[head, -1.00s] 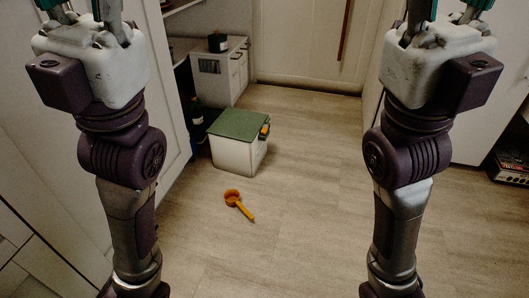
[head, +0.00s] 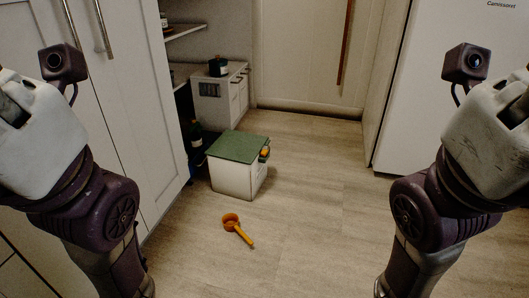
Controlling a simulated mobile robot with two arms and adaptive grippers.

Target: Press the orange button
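A white box with a green lid (head: 238,147) stands on the floor left of centre. A small orange and dark part (head: 265,154) sits on its right side near the top; it may be the orange button, but it is too small to be sure. My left gripper (head: 25,125) is at the left edge and my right gripper (head: 500,125) at the right edge, both raised and well apart from the box. Their fingertips are cut off or hidden, so I cannot see whether they are open.
An orange scoop-like object (head: 235,229) lies on the floor in front of the box. Cabinets (head: 150,110) line the left. A low cabinet with a dark pot (head: 218,66) stands behind. A white fridge (head: 445,80) is at right. The floor right of the box is clear.

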